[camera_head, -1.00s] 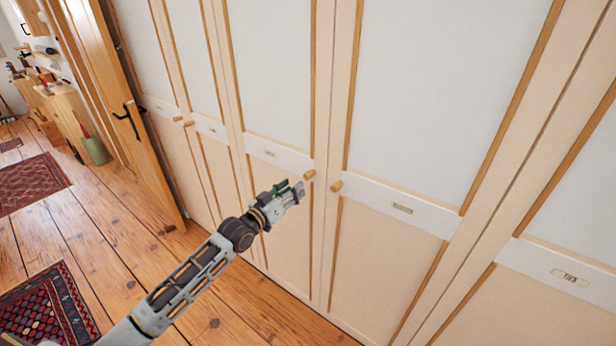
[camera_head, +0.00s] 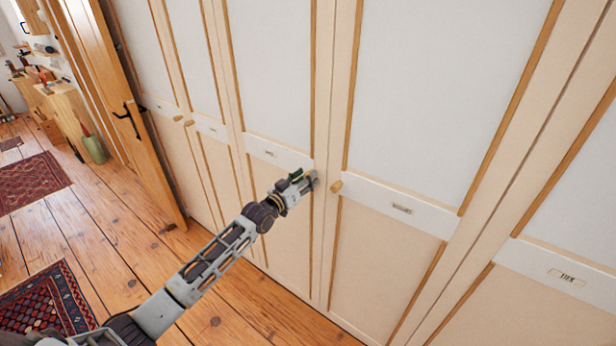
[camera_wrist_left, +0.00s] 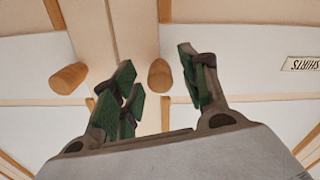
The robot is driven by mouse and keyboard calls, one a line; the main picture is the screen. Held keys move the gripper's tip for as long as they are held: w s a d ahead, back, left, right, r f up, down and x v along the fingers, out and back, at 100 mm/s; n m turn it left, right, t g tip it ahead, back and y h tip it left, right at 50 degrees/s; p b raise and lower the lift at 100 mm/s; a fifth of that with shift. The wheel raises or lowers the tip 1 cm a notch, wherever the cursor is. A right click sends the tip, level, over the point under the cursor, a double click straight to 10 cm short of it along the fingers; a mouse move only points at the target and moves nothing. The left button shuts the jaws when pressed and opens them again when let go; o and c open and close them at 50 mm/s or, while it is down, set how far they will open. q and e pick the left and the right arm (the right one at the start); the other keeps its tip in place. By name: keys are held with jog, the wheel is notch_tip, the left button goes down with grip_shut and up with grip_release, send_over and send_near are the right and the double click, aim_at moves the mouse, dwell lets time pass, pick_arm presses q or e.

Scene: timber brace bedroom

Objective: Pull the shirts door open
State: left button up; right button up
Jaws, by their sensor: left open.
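The shirts door (camera_head: 276,80) is a tall, pale wardrobe panel with wood trim, and it looks closed. Its label (camera_wrist_left: 300,63) reads SHIRTS upside down in the left wrist view. Its round wooden knob (camera_wrist_left: 159,75) shows there between and beyond the green-padded fingers of my left gripper (camera_wrist_left: 158,90). I see gaps on both sides of the knob. In the head view my left gripper (camera_head: 306,180) is open at the door's right edge and hides the knob. My right gripper is out of view.
The neighbouring door's knob (camera_head: 336,186) sits close to the right of my left gripper. A door labelled TIES (camera_head: 566,277) is farther right. An open wooden door (camera_head: 115,100) stands at the left. Patterned rugs (camera_head: 45,300) lie on the plank floor.

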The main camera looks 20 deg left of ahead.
pick_arm(q)
jog(key=shift+x, duration=0.85)
grip_shut()
